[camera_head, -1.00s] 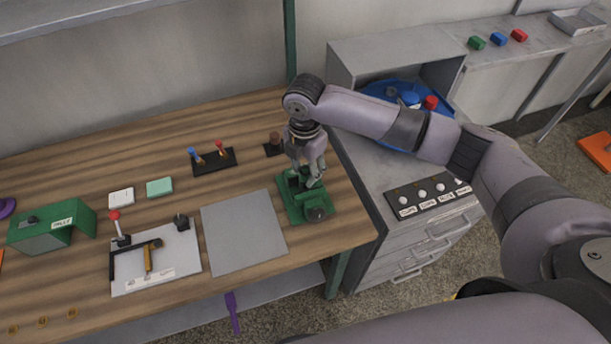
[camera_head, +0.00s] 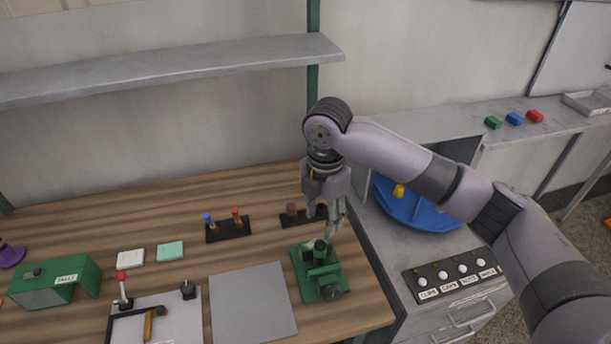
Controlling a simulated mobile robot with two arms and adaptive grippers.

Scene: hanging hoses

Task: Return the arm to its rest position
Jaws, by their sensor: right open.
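My right arm comes in from the right and bends down at the wrist over the wooden workbench (camera_head: 150,215). My right gripper (camera_head: 333,232) is open and points down, just above and behind the green vise-like fixture (camera_head: 322,277). I see nothing held between its fingers. My left arm and gripper are not in view.
A grey cabinet (camera_head: 395,262) with a blue round bin (camera_head: 425,212) and a labelled knob panel (camera_head: 455,275) stands right of the bench. A black stand with two pegs (camera_head: 228,231) and a grey plate (camera_head: 252,305) lie left of the gripper. A shelf (camera_head: 170,70) hangs above.

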